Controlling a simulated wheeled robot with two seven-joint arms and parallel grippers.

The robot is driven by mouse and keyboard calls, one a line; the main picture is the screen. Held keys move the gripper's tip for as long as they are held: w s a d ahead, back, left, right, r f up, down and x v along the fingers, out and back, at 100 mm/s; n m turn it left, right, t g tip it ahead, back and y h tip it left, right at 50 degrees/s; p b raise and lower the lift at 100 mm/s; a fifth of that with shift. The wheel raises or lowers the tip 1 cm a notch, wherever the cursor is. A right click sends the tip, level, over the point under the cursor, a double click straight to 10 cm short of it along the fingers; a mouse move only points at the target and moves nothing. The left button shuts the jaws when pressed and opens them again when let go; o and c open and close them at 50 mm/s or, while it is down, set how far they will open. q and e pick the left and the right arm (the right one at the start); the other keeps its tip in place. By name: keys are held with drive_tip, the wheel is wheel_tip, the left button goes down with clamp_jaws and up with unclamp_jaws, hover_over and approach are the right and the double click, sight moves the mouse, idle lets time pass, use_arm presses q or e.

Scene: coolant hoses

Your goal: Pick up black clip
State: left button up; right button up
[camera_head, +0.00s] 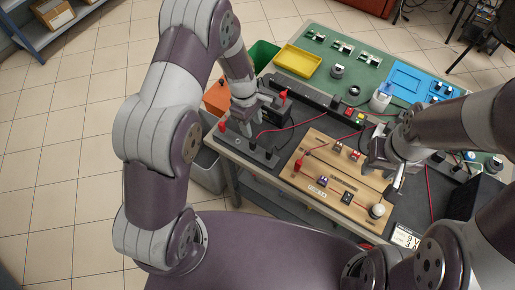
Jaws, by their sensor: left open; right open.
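My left gripper (258,118) is open and empty above the dark mat at the left end of the table. Small dark upright pieces (268,154) stand just below it. One may be the black clip, but they are too small to tell. A black box (275,113) with a thin black lead lies right of the gripper. A red clip (283,96) shows by the gripper's upper side, and another red clip (297,166) is on the wooden board (318,150). My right gripper (381,178) is open over the board's right side; its fingers are partly hard to make out.
A black power strip (305,92) runs behind the board.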

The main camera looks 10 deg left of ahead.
sight(253, 141)
use_arm(q)
drive_tip(key=f, duration=0.5)
drive_tip(key=shift+a+f+p, duration=0.2)
drive_tip(key=shift+f+p, duration=0.15)
drive_tip(key=shift+f, duration=0.05)
drive_tip(key=shift+d+f, duration=0.2)
drive_tip(key=shift+f, duration=0.1)
drive_tip(key=f, duration=0.1)
drive_tip(key=f+p, duration=0.1)
drive_tip(key=f, duration=0.2)
drive_tip(key=shift+s+d+f+p, duration=0.1)
drive_tip(key=shift+s+d+p, duration=0.2)
drive_tip(key=shift+s, duration=0.1)
drive_tip(key=shift+w+a+f, duration=0.1)
drive_tip(key=shift+a+f, duration=0.05)
drive_tip(key=shift+f, duration=0.3)
drive_tip(key=c, duration=0.3)
clamp_jaws()
use_arm(e)
drive_tip(key=r, duration=0.2)
drive_tip(key=shift+w+a+r, duration=0.2)
drive_tip(key=shift+a+r, duration=0.1)
drive_tip(key=shift+a, duration=0.05)
